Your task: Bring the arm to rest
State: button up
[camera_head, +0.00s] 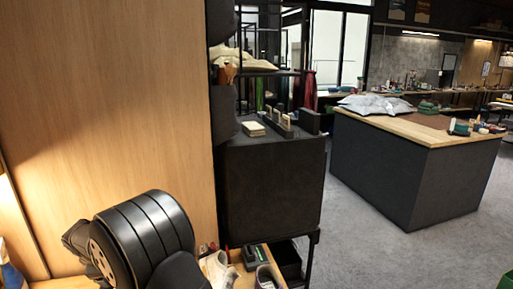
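A thick black jointed part of my arm fills the lower left, in front of a wooden panel. My gripper does not show in this view, so its opening and anything in it are hidden. A pale shoe (218,268) sits on a wooden surface at the bottom edge, just right of the arm. A second, darker shoe (267,277) is beside it, cut off by the frame.
A tall wooden panel (110,80) stands close behind the arm. A dark cabinet (270,180) is right of it. An island counter (415,170) with a wooden top carries a silvery bundle (375,105) and small items. Grey floor (365,250) is open at right.

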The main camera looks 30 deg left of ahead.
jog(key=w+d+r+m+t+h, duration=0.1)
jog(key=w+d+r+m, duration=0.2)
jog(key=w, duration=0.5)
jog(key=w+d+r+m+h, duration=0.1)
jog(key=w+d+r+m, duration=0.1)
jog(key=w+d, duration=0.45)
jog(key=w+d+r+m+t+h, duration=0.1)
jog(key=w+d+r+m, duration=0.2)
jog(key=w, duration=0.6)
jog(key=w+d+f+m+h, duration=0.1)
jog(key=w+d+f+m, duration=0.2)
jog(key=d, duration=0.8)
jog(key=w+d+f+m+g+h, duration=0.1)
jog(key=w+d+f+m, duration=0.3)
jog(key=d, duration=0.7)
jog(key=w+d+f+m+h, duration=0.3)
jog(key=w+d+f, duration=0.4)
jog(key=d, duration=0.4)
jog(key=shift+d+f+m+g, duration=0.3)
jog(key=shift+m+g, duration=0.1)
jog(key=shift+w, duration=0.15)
